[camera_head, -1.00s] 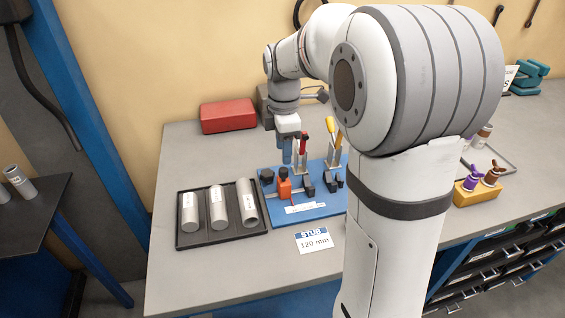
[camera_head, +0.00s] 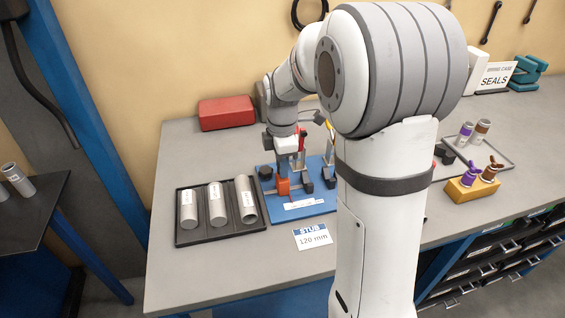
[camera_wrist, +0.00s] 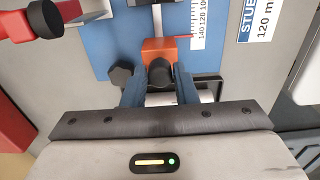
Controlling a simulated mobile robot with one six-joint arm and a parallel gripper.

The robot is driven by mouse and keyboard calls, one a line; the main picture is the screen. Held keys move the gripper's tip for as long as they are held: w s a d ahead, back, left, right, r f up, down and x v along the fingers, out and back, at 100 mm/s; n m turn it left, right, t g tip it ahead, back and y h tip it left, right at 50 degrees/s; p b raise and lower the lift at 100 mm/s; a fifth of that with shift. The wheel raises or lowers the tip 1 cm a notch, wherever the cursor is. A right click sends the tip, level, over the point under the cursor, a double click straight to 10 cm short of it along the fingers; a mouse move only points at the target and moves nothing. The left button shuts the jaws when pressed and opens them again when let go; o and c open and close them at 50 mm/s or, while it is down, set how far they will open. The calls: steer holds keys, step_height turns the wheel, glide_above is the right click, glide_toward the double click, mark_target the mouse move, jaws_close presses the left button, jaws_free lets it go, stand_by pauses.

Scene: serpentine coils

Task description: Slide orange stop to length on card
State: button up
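The orange stop (camera_head: 283,187) sits on the blue fixture plate (camera_head: 318,210); its black knob (camera_wrist: 160,73) faces the wrist camera. My gripper (camera_wrist: 158,82) is low over it, blue fingers either side of the knob, with visible gaps. In the head view my gripper (camera_head: 284,168) partly hides the stop. The white scale (camera_wrist: 199,25) reads 140, 120 and on; the stop's thin red pointer (camera_wrist: 183,37) lies by the 140 end. The card (camera_head: 312,237) reads STUB 120 mm; it also shows in the wrist view (camera_wrist: 262,20).
A black tray (camera_head: 181,240) with three grey tubes stands left of the fixture. Black clamps and a red-handled toggle (camera_head: 300,138) rise close by on the plate. A red box (camera_head: 227,113) is behind. Bare bench lies in front of the tray.

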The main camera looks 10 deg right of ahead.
jaws_close()
steer(key=shift+d, duration=1.1)
steer(key=shift+o, duration=2.2)
jaws_free()
steer(key=shift+a, duration=0.1)
step_height(320, 180, up, 8)
